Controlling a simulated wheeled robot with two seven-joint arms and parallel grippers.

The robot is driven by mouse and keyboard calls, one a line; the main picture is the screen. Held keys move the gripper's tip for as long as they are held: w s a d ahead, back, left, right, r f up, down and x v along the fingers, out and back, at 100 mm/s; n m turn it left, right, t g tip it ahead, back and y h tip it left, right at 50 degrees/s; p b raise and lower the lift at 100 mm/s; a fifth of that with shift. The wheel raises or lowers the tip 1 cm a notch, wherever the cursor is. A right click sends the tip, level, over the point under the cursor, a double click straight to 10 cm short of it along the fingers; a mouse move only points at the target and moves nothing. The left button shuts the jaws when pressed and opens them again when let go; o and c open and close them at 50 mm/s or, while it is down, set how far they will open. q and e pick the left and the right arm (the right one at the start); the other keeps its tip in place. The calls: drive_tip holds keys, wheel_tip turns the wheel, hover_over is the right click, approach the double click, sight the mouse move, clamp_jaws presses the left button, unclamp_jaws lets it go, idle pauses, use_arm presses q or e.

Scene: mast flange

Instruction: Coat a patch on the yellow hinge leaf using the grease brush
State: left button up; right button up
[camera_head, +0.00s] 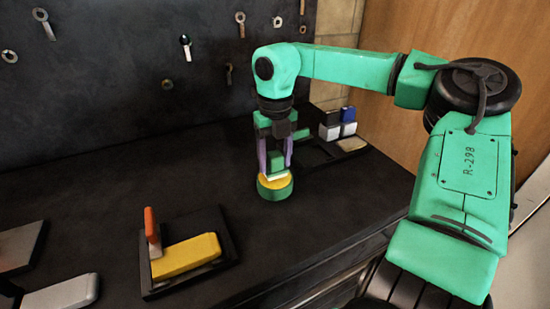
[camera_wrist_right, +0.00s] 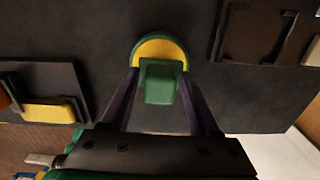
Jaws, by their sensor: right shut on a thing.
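My right gripper (camera_head: 275,160), with purple fingers, is shut on a green block-shaped piece, taken as the grease brush (camera_wrist_right: 160,82). It is directly over a round green pot (camera_head: 275,192) with a yellow top. The brush's pale lower edge is at the yellow surface; I cannot tell whether it touches. The pot also shows in the right wrist view (camera_wrist_right: 138,50). The yellow hinge leaf (camera_head: 187,255) lies in a dark tray at the front, with an upright orange piece (camera_head: 151,225) at its left end. My left gripper is not in view.
Right of the pot, a dark tray holds white and blue blocks (camera_head: 348,122). Grey-white pieces (camera_head: 60,293) lie at the front left. Tools hang on the dark back wall (camera_head: 130,75). The bench between pot and leaf tray is clear.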

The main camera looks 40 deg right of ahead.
sight(275, 154)
drive_tip(key=shift+a+f+b, duration=0.1)
drive_tip(key=shift+f+b, duration=0.25)
drive_tip(key=shift+f, duration=0.2)
idle(1.4)
wheel_tip(275, 154, up, 7)
drive_tip(key=p, duration=0.6)
drive_tip(key=shift+r, duration=0.15)
idle(0.6)
